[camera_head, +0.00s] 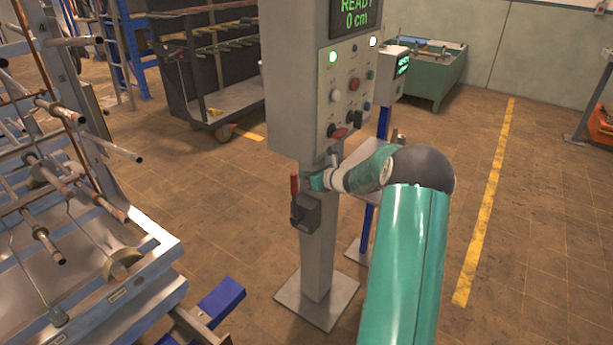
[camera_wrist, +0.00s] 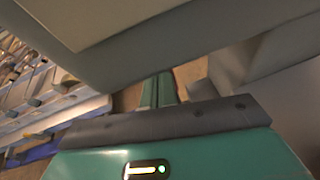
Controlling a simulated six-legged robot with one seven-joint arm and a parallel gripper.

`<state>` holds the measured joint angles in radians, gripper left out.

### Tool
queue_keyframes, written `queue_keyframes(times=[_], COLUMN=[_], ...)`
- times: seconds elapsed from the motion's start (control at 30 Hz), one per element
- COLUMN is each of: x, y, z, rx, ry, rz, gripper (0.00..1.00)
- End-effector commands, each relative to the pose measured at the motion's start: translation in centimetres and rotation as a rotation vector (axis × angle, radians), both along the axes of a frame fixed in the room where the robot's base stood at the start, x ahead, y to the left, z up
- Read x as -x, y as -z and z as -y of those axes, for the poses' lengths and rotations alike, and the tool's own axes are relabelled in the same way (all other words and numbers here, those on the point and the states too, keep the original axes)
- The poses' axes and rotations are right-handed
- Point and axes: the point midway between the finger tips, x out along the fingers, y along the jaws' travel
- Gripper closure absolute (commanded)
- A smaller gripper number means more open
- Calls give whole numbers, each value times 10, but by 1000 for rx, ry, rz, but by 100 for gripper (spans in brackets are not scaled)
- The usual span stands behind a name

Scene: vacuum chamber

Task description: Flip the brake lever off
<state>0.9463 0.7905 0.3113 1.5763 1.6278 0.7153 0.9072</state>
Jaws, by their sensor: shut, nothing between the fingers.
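The brake lever (camera_head: 294,186) has a red handle that points up from a dark grey box (camera_head: 313,214) on the post below the control cabinet. My gripper (camera_head: 316,181) is at the post, just right of the red handle and slightly above the box. I cannot tell whether it touches the lever. In the wrist view, my green fingers (camera_wrist: 159,90) are shut together with nothing between them. The lever does not show clearly in the wrist view.
The control cabinet (camera_head: 290,85) hangs directly above my gripper, with a screen, buttons and a red knob. The grey post (camera_head: 317,255) stands on a flat base plate. A rack with metal rods (camera_head: 95,240) stands at the left. Open floor (camera_head: 500,270) lies to the right.

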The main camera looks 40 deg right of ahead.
Motion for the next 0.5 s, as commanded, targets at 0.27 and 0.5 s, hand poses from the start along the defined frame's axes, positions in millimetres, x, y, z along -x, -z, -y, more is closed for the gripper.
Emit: queue_keyframes(times=[0.27,0.5], x=[34,84], y=[-14,-32], z=[8,18], rx=[2,3], ry=[3,2], rz=[0,0], gripper=[100,100])
